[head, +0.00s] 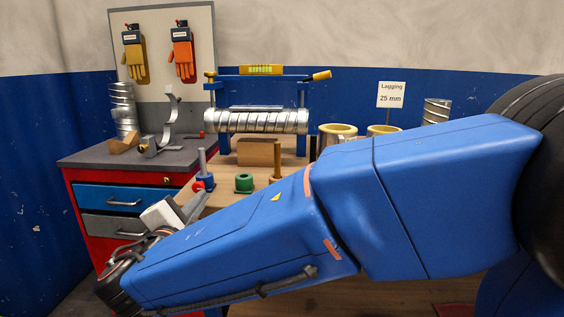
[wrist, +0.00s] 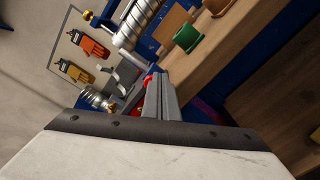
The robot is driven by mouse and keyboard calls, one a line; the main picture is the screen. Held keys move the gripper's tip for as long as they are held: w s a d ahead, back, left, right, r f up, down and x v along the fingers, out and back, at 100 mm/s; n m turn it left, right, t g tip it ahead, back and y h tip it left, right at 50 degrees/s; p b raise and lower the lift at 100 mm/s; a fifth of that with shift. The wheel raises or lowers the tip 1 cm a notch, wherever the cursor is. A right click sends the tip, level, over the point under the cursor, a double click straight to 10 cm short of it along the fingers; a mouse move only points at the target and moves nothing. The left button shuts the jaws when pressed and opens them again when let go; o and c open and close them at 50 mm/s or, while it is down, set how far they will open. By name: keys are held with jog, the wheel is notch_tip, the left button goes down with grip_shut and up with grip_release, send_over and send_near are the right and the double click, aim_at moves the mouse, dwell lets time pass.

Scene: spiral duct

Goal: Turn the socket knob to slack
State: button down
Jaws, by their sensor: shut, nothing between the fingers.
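A blue socket (head: 204,180) holds an upright grey post on the bench. A red knob (head: 198,186) sticks out low on the socket's side; I take it as the socket knob. My gripper (head: 197,203) is just below and in front of the knob, fingers shut and empty. In the wrist view the shut fingers (wrist: 158,82) point away from the camera, and a red part (wrist: 149,78), likely the knob, shows right by their tips. I cannot tell whether they touch. The fingers hide most of the socket there, and the knob's setting is not readable.
A green ring piece (head: 244,184) and a wooden post (head: 277,160) stand to the socket's right. Behind them a spiral duct (head: 257,121) lies in a blue frame. A red cabinet (head: 100,221) is at left. My arm covers the bench's front right.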

aim_at(199, 184)
jog(key=shift+w+d, duration=0.15)
jog(key=shift+w, duration=1.85)
jog(key=shift+a+r, duration=0.35)
jog(key=shift+r, duration=0.2)
jog(key=shift+a+r, duration=0.3)
jog(key=shift+r, duration=0.2)
jog(key=shift+r, duration=0.1)
jog(key=shift+d+r, duration=0.2)
jog(key=s, duration=0.6)
jog(key=shift+a, duration=0.2)
